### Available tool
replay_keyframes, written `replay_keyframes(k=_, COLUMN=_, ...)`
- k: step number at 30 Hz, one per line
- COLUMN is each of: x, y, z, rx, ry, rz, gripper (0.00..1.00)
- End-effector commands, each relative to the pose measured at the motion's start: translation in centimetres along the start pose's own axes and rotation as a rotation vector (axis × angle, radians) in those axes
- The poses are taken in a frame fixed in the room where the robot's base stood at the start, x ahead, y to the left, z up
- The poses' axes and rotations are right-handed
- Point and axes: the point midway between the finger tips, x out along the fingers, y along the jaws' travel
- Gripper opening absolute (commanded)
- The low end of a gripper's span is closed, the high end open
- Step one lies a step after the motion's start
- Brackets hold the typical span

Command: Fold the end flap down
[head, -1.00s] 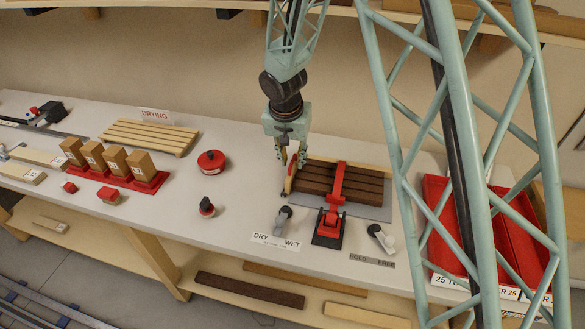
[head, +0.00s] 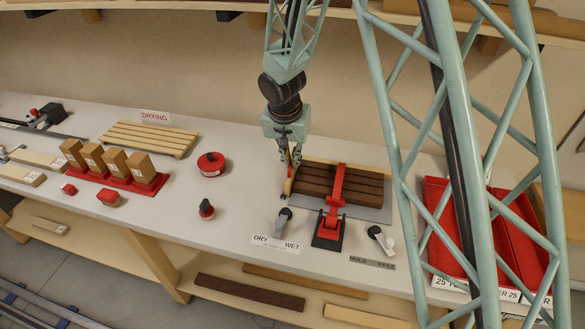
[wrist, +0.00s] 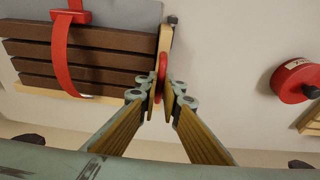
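The end flap (head: 289,185) is a pale wooden strip standing on edge at the left end of the dark slatted boards (head: 330,182). In the wrist view the flap (wrist: 166,38) shows edge-on with a red rounded piece (wrist: 162,70) on it. My gripper (head: 293,158) points down over the flap, with one finger on each side. In the wrist view my gripper (wrist: 161,97) has its fingertips close together, apparently pressed on the red piece and the flap's edge. The exact contact is partly hidden by the fingertips.
A red strap clamp (head: 337,185) crosses the boards. Levers labelled DRY/WET (head: 283,220) and HOLD/FREE (head: 380,238) stand in front. A red round container (head: 211,164), a slatted drying rack (head: 150,136) and blocks on a red stand (head: 130,180) are left. Red bins (head: 508,240) stand right.

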Motion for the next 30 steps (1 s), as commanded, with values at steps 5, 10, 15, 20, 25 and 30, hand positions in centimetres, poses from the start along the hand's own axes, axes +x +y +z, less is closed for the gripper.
replay_keyframes(k=5, x=0.1, y=-0.6, z=0.0, rx=-0.001, ry=0.000, rz=0.000, gripper=0.03)
replay_keyframes(k=10, x=0.1, y=-1.2, z=0.0, rx=-0.002, ry=0.000, rz=0.000, gripper=0.04)
replay_keyframes(k=15, x=0.1, y=-1.9, z=0.0, rx=-0.001, ry=0.001, rz=-0.001, gripper=0.04)
replay_keyframes(k=20, x=0.1, y=-2.1, z=0.0, rx=-0.001, ry=0.000, rz=-0.001, gripper=0.04)
replay_keyframes(k=25, x=0.0, y=-2.1, z=0.0, rx=-0.001, ry=0.001, rz=-0.001, gripper=0.03)
replay_keyframes(k=30, x=0.0, y=-2.1, z=0.0, rx=-0.001, ry=0.001, rz=-0.001, gripper=0.03)
